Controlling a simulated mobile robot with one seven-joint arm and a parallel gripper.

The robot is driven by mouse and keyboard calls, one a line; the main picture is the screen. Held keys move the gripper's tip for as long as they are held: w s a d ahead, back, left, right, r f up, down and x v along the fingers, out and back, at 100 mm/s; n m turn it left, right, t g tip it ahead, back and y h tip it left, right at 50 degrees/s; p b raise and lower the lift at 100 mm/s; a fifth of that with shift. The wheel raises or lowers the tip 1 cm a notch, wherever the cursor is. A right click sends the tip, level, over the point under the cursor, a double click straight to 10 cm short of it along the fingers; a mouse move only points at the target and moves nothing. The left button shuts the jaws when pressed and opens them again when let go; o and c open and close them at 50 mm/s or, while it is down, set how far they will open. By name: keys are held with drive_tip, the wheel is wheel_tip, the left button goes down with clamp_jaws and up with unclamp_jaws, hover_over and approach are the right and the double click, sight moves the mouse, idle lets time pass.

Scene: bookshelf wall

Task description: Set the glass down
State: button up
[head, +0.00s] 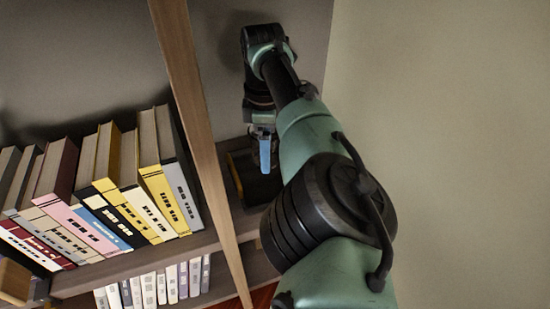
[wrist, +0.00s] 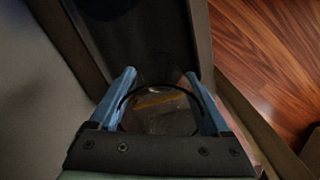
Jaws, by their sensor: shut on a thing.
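A clear glass (wrist: 160,104) is between the two blue fingers of my gripper (wrist: 160,76) in the wrist view. Its round rim shows as a dark curve, and a dim yellowish patch shows through it. The fingers are closed against its sides. In the head view my gripper (head: 264,152) is in the narrow right-hand compartment of the bookshelf, above a dark box-like thing (head: 240,178). The glass cannot be made out in the head view. I cannot tell whether its base touches anything.
An upright wooden divider (head: 205,140) stands close to the left of my gripper. Beyond it a row of leaning books (head: 110,195) fills the shelf. Smaller pale books (head: 155,287) stand below. A bare wall (head: 450,110) is at right. Wooden floor (wrist: 270,60) shows in the wrist view.

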sight(267, 185)
wheel_tip(267, 185, down, 8)
drive_tip(key=b, duration=0.4)
drive_tip(key=shift+s, duration=0.15)
drive_tip(key=shift+f, duration=0.15)
drive_tip(key=o, duration=1.4)
wheel_tip(267, 185, up, 12)
drive_tip(key=p, duration=0.7)
